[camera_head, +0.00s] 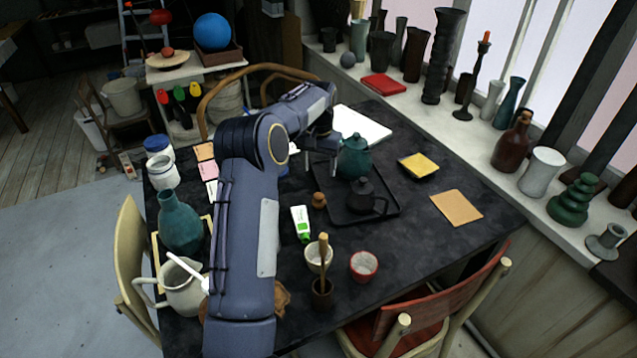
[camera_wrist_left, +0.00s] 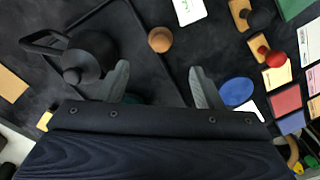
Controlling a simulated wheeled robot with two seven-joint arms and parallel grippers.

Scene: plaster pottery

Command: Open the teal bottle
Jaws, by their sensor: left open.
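A teal bottle (camera_head: 181,226) with a narrow neck stands upright at the left side of the dark table. A rounder teal lidded pot (camera_head: 355,158) stands on the black tray, beside my left gripper (camera_head: 325,165). In the left wrist view my left gripper (camera_wrist_left: 159,68) has its two fingers apart with nothing held between them.
A black teapot (camera_head: 367,197) stands on the tray (camera_head: 392,213) near the teal pot. A white-green tube (camera_head: 301,224), small bowls (camera_head: 364,265) and a grey-white jug (camera_head: 184,291) crowd the front and left. The table's right front is mostly clear.

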